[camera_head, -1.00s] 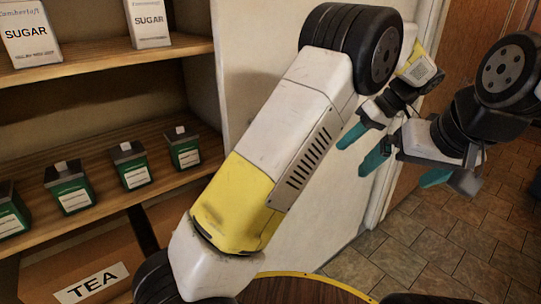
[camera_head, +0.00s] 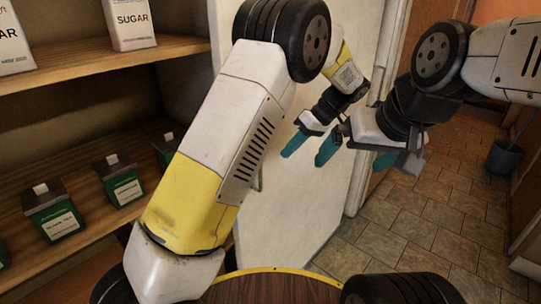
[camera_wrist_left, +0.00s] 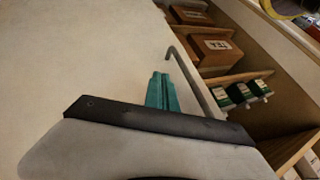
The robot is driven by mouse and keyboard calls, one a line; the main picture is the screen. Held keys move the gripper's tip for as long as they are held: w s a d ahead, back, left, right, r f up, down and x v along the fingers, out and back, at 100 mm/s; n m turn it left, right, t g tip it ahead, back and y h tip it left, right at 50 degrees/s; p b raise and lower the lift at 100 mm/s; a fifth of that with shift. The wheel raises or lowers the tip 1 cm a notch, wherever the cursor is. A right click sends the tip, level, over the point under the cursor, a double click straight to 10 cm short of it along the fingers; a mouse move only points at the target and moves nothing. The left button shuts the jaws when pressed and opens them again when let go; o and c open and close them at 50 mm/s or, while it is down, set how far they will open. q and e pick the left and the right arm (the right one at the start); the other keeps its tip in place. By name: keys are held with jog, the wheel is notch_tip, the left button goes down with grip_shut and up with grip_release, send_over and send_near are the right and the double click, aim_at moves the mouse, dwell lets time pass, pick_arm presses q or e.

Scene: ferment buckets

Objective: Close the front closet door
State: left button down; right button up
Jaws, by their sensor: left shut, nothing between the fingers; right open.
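The closet door is a plain whitish panel (camera_head: 290,215), standing open beside the shelves in the head view. It fills the left of the left wrist view (camera_wrist_left: 70,60), where a thin grey bar handle (camera_wrist_left: 194,75) runs along it. My left gripper (camera_head: 293,145) is shut and empty in front of the panel. In the left wrist view its teal fingers (camera_wrist_left: 162,92) are together just left of the handle; I cannot tell whether they touch the door. My right gripper (camera_head: 355,157) is open and empty, just right of the left one. My left arm covers part of the door.
Wooden closet shelves at left hold sugar boxes (camera_head: 131,22) and green tins (camera_head: 121,182). The left wrist view shows a brown TEA box (camera_wrist_left: 215,52). A dark bin (camera_head: 504,157) stands at right. The tiled floor (camera_head: 440,215) is open between.

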pick_arm(q)
jog(key=s+a+f, duration=0.2)
jog(key=a+f, duration=0.1)
jog(key=a, duration=0.2)
jog(key=shift+s+a, duration=0.2)
jog(key=shift+s, duration=0.05)
jog(key=shift+s, duration=0.1)
